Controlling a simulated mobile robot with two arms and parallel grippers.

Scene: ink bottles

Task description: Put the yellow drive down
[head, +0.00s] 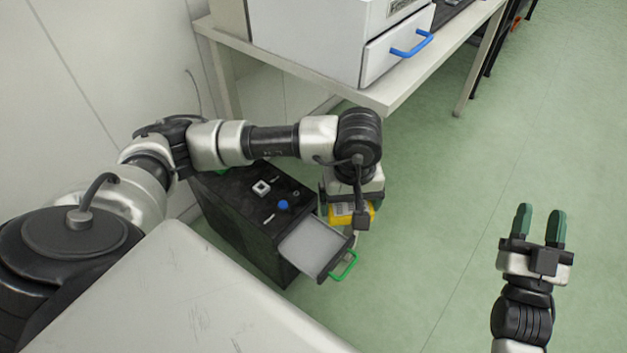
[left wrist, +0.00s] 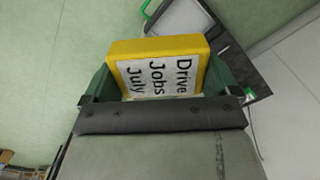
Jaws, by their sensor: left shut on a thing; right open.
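The yellow drive (left wrist: 158,65) is a flat yellow block with a white label reading "Drive Jobs July" in the left wrist view. My left gripper (left wrist: 165,80) is shut on it, a green finger on each side. In the head view the yellow drive (head: 341,214) shows partly behind my left wrist, to the right of the black cabinet (head: 236,222) and just past its open drawer (head: 312,246). The drawer has a pale, empty-looking floor and a green handle (head: 346,266). My right gripper (head: 539,227) is open and empty over the green floor.
A white table (head: 385,97) at the back holds a white unit with a blue-handled drawer (head: 397,50). A pale surface (head: 170,300) fills the front. The floor at right is clear.

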